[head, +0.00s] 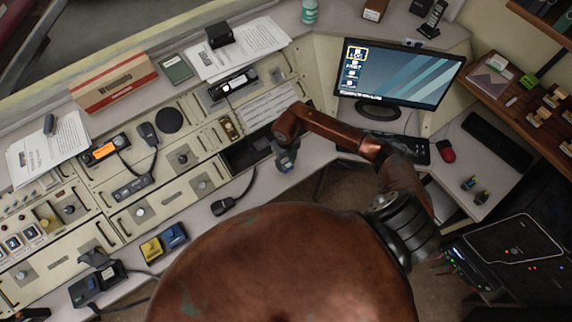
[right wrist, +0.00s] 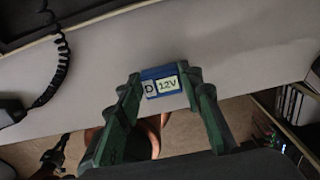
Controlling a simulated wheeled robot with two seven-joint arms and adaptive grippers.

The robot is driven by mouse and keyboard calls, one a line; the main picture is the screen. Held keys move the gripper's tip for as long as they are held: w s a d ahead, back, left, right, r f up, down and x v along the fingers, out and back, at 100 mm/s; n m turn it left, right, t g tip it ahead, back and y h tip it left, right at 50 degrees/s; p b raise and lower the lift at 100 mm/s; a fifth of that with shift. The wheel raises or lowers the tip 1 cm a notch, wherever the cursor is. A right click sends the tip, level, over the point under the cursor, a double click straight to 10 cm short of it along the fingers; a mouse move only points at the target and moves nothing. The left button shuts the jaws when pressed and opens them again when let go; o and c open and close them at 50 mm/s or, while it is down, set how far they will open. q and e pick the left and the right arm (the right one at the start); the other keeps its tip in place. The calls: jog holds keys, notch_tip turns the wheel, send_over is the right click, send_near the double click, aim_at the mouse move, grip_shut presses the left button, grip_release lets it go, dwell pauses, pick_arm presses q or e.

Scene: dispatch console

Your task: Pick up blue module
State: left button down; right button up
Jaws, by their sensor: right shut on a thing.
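My right gripper (head: 286,160) is over the front edge of the console, near a dark recessed bay (head: 245,152). In the right wrist view, my right gripper (right wrist: 163,90) has its green fingers shut on a small blue module (right wrist: 162,73) with white labels, one reading 12V. The held module is mostly hidden by the gripper in the head view. Another blue module (head: 174,236) sits beside a yellow module (head: 151,249) on the console's front ledge. My left gripper is not in view.
A handset (head: 222,206) on a coiled cord lies left of the gripper. The pale ledge (right wrist: 240,50) beneath the held module looks clear.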

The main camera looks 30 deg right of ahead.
jog(key=s+a+r, duration=0.7)
jog(key=s+r, duration=0.4)
jog(key=s, duration=0.1)
jog(key=shift+r+b, duration=0.25)
jog(key=shift+b, duration=0.2)
dwell(0.6)
